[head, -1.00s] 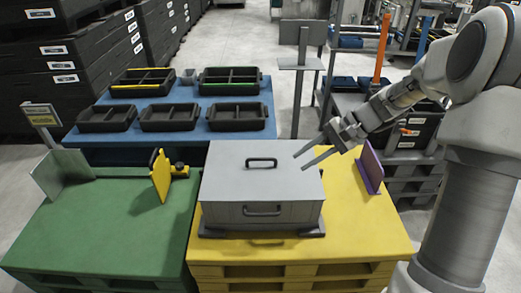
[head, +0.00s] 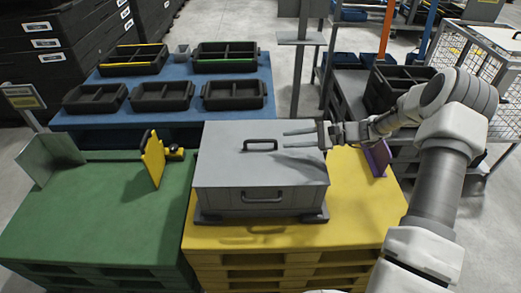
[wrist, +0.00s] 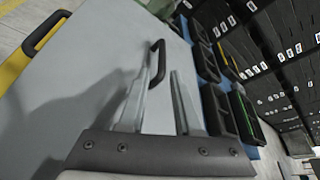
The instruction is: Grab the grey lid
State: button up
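The grey lid (head: 225,153) lies flat on top of a grey box (head: 250,198) on the yellow pallet. Its black handle (head: 260,145) stands up near the middle of the lid. My gripper (head: 286,140) is over the right part of the lid, its two fingers pointing left toward the handle. In the wrist view, the handle (wrist: 158,60) is just ahead of the fingertips (wrist: 165,72), nearer the left finger. The fingers are apart with nothing between them. I cannot tell their exact height relative to the handle.
The box has a black front handle (head: 262,197). A purple plate (head: 377,158) stands on the yellow pallet (head: 345,215) at right. The green pallet (head: 100,215) at left bears a yellow bracket (head: 153,158) and a grey-green plate (head: 48,160). Black trays stand on a blue table (head: 190,122) behind.

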aim_at(262, 140)
jog(key=x, duration=0.5)
jog(key=shift+a+f, duration=0.1)
jog(key=shift+a, duration=0.2)
jog(key=x, duration=0.2)
jog(key=b+x, duration=0.1)
jog(key=x, duration=0.2)
jog(key=shift+w+a, duration=0.2)
jog(key=shift+a, duration=0.1)
grip_shut()
jog(key=shift+r, duration=0.2)
dwell(0.5)
